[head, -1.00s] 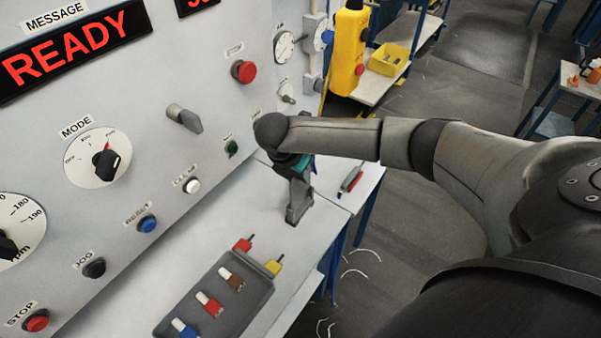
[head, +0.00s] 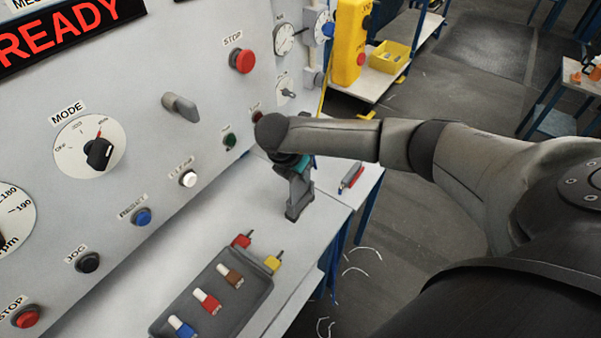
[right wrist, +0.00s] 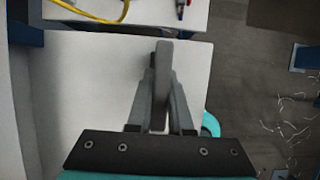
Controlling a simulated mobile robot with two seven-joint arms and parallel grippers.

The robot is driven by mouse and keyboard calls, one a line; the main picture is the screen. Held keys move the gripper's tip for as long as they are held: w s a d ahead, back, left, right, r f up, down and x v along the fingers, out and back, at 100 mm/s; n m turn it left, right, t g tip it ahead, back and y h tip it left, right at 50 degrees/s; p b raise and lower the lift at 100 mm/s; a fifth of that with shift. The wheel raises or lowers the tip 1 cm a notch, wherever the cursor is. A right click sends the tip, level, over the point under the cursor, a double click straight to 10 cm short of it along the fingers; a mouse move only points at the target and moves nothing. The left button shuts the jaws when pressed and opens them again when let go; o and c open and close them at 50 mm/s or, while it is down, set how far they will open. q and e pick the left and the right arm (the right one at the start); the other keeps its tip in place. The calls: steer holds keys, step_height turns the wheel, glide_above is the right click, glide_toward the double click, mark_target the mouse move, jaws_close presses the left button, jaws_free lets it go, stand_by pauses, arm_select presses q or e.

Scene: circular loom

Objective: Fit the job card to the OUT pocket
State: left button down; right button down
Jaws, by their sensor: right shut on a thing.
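My right gripper (head: 298,205) points down just above the white bench, close to the panel, at the end of the arm from the right. In the right wrist view its fingers (right wrist: 160,105) are shut on a thin grey piece (right wrist: 162,75), seen edge-on. It is in the job card's place, but no print or face shows to confirm that. I cannot make out the OUT pocket in either view. My left gripper is not in view.
The control panel (head: 205,65) with knobs and buttons rises along the left. A grey tray (head: 245,296) with coloured pieces lies on the bench (head: 225,220) in front. Red and blue pens (head: 351,178) lie beyond the gripper. A yellow box (head: 390,57) stands further back.

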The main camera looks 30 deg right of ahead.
steer(key=shift+f+b, duration=0.95)
steer(key=shift+f, duration=0.2)
steer(key=c, duration=0.7)
jaws_free()
steer(key=shift+r, duration=0.1)
steer(key=shift+c, duration=0.2)
steer(key=v, duration=1.5)
steer(key=shift+r, duration=0.15)
